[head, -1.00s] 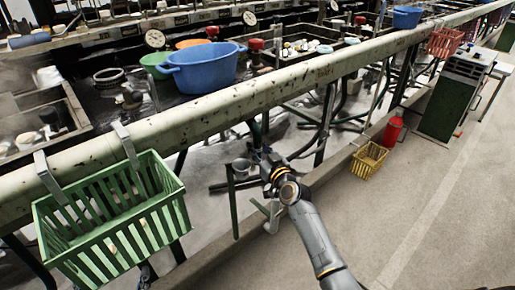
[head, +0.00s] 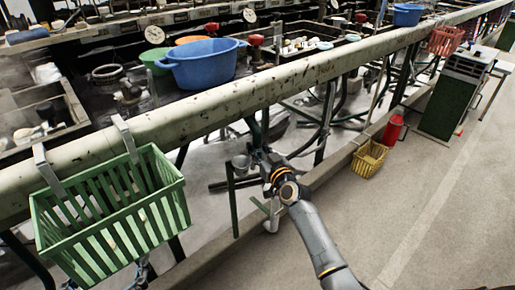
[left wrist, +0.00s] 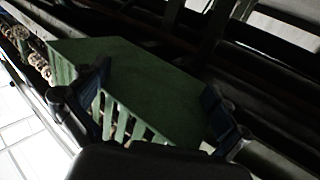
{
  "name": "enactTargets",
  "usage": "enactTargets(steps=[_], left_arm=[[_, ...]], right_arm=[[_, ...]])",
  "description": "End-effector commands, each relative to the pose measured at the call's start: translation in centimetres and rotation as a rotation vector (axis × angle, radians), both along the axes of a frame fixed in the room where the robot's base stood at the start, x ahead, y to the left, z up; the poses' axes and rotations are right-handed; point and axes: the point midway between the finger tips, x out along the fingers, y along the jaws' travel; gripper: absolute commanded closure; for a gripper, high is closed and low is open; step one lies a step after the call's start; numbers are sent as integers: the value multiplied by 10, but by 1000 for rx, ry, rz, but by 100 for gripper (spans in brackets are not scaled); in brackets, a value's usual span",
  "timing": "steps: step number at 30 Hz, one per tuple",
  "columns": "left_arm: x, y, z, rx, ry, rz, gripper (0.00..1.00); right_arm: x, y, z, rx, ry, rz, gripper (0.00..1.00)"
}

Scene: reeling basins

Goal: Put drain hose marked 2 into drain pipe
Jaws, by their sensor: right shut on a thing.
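My right gripper (head: 262,164) is under the long rail, shut on a dark hose-like thing (head: 254,137) whose lower end is hard to make out. No mark 2 is readable. A grey cup-like opening (head: 241,163), perhaps the drain pipe, stands just left of the right gripper; I cannot tell if they touch. My left gripper (head: 143,275) is low behind the green basket and mostly hidden. In the left wrist view, the left gripper (left wrist: 155,95) has its fingers spread, with the green basket's surface (left wrist: 140,75) between or beyond them; contact is unclear.
The green basket (head: 110,215) hangs from the rail (head: 270,88) by two metal hooks. A blue basin (head: 200,68) stands behind the rail. A yellow basket (head: 369,159) and a red canister (head: 393,130) are to the right. The floor at right is open.

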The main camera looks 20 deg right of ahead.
Motion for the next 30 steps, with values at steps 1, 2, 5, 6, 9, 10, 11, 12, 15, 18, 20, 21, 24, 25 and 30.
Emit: enactTargets(steps=[1, 2, 5, 6, 9, 10, 11, 12, 15, 18, 20, 21, 24, 25, 30], left_arm=[[0, 0, 2, -2, -7, 0, 1], [0, 0, 2, -2, -10, 0, 1], [1, 0, 4, -4, -16, 0, 1], [1, 0, 4, -4, -17, 0, 1], [0, 0, 5, -4, -18, 0, 1], [0, 0, 6, -5, -19, 1, 1], [0, 0, 6, -5, -19, 1, 1], [0, 0, 7, -4, -18, 1, 1], [0, 1, 6, -1, -4, 3, 1], [0, 3, 3, 7, 19, 6, 1], [0, 4, 0, 10, 33, 8, 1], [0, 5, -2, 14, 45, 9, 1], [0, 7, -6, 22, 71, 13, 1], [-1, 7, -8, 25, 79, 14, 1], [-2, 9, -15, 35, 121, 17, 1]], right_arm=[[0, 0, 1, 0, -3, -1, 100], [0, 0, 1, 0, -3, -1, 100], [0, 0, 1, 0, -3, -1, 100], [0, 0, 1, 0, -3, -1, 100], [0, 0, 1, -1, -3, -1, 100], [0, 0, 1, -1, -3, -1, 100], [0, 0, 1, -1, -3, -1, 100], [-1, -1, 1, -1, -2, -1, 100], [-4, -2, 1, -1, -1, -1, 100], [-7, -4, 2, -2, -2, -1, 100], [-9, -4, 2, -2, -3, -1, 100], [-11, -5, 2, -2, -3, -1, 100], [-14, -6, 1, -1, -2, -1, 100], [-15, -6, 1, -1, -2, -1, 100], [-21, -8, 2, -1, -3, -1, 100]])
